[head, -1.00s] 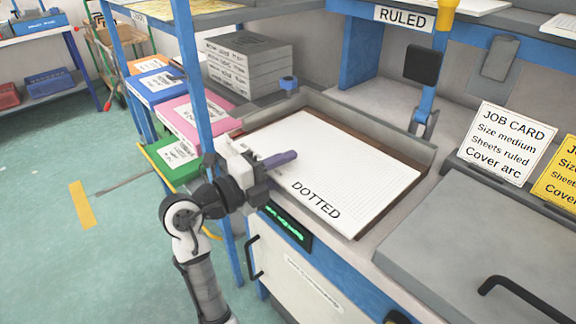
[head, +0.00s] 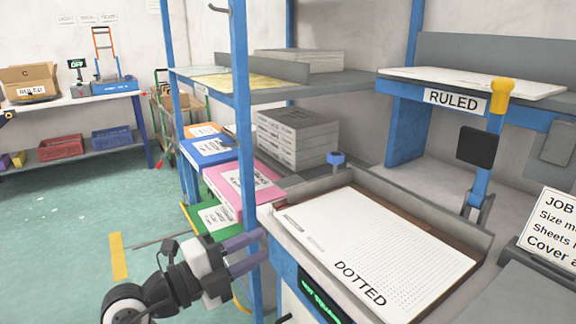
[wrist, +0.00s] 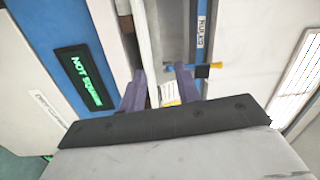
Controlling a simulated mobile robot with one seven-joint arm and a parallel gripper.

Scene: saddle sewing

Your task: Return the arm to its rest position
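My gripper (head: 256,248) is at the end of my arm, low in the head view, to the left of the dotted sheet stack. Its two purple fingers stand apart with nothing between them. In the wrist view the fingers (wrist: 160,72) are also spread and empty. They appear close to the blue shelf post (head: 241,130) in the head view; I cannot tell whether they touch it. Much of the arm is cut off at the bottom edge of the head view.
The sheet stack marked DOTTED (head: 390,245) lies in a tray at the bench front. A display reading NOT SQUARE (wrist: 78,80) is beside the gripper. Coloured folders (head: 235,180) are stacked behind the post. Green floor (head: 70,230) is open at left.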

